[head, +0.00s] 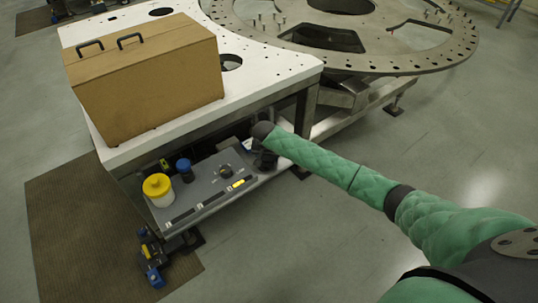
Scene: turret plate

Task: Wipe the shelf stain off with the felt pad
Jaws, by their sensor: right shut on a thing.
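The grey lower shelf (207,192) sits under the white table. My right arm reaches in from the right, and its dark gripper (265,160) is low at the shelf's right end, by the table's edge. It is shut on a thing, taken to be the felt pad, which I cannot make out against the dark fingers. A small dark round patch or item (225,171) lies on the shelf left of the gripper; I cannot tell whether it is the stain. My left gripper is out of view.
A white jar with a yellow lid (158,189) and a dark bottle with a blue cap (185,170) stand on the shelf's left. A brown case (150,85) stands on the white tabletop (270,75) above. Blue-and-black items (151,258) lie on the floor mat (75,225).

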